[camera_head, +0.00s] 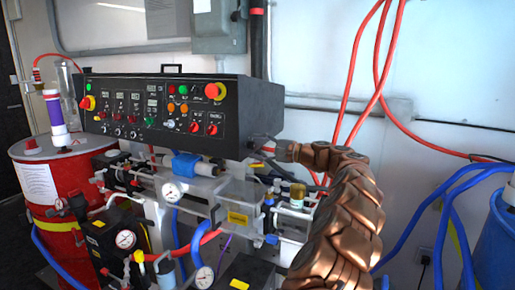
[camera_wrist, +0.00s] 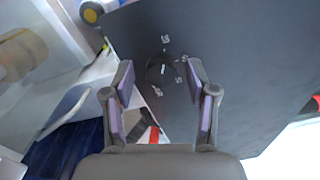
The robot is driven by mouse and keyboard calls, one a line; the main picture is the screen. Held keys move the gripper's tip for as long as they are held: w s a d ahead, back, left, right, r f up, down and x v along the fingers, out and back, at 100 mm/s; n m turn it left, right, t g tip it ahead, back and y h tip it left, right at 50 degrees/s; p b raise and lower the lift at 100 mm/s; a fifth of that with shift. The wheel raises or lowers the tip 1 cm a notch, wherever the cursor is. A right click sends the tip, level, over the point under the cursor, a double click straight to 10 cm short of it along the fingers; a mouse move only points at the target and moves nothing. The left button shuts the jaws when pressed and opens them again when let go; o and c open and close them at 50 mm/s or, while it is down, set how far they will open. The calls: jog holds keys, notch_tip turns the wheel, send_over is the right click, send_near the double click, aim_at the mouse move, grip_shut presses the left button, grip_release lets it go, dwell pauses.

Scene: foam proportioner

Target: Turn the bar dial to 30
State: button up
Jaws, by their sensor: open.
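The bar dial (camera_wrist: 155,74) is a small dark round knob on the dark panel side in the wrist view. It carries a short white mark, and small white markings surround it, too blurred and turned to read surely. My gripper (camera_wrist: 159,68) is open, with one finger on each side of the dial. I cannot tell whether the fingers touch it. In the head view my gripper (camera_head: 273,149) is at the lower right side of the black control box (camera_head: 240,112), mostly hidden; the dial is not visible there.
The control box front has several buttons, small displays and a red emergency knob (camera_head: 215,91). Gauges, valves and hoses crowd the space below. A red drum (camera_head: 50,200) stands left, a blue barrel (camera_head: 497,245) right. Red hoses (camera_head: 375,75) hang on the wall behind.

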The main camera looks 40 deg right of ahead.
jog(key=v, duration=1.2)
dwell(0.4)
